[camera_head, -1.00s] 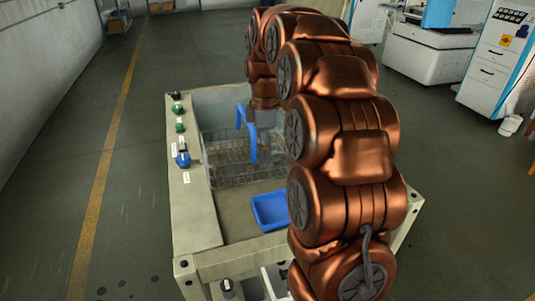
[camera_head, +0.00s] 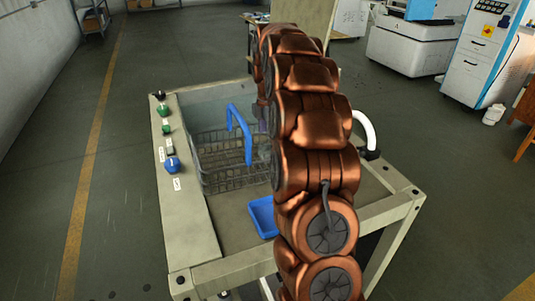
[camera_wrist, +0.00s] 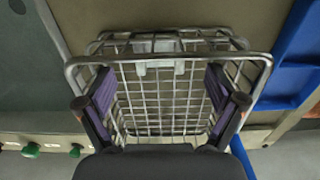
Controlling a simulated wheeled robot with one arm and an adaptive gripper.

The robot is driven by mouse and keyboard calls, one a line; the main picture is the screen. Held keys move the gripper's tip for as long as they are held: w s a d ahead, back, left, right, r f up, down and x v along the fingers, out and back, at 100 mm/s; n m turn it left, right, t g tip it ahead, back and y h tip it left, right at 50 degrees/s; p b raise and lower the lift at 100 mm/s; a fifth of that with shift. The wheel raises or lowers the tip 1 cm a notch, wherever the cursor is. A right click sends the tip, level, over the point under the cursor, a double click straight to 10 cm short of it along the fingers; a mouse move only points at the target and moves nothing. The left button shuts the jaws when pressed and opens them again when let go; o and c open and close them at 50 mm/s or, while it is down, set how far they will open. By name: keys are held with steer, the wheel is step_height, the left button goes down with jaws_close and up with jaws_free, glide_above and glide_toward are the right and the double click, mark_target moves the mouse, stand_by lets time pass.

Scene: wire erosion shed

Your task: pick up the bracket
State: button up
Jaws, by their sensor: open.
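A light grey piece that looks like the bracket (camera_wrist: 163,56) shows in the wrist view at the upper side of the wire basket (camera_wrist: 75,72). I cannot tell whether it lies inside or hangs on the mesh. My gripper (camera_wrist: 159,76) is open above the basket, its purple-padded fingers on either side, with nothing between them. The piece is just beyond the fingertips, near the middle. In the head view the basket (camera_head: 215,160), with a blue arched handle (camera_head: 240,130), stands in the bench's basin. My arm hides its right part and most of the gripper; no bracket is visible there.
A blue tray (camera_head: 262,217) sits in front of the basket, partly behind my arm. The pale bench rim (camera_head: 195,220) carries green buttons and a blue knob (camera_head: 172,165) on the left. A white curved hose (camera_head: 366,130) rises at right. The floor left of the bench is clear.

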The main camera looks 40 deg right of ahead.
mark_target(267, 149)
steer(key=shift+w+a+f+p, duration=0.15)
steer(key=shift+f+p, duration=0.55)
steer(key=shift+f, duration=1.85)
steer(key=shift+a, duration=0.1)
steer(key=c, duration=1.7)
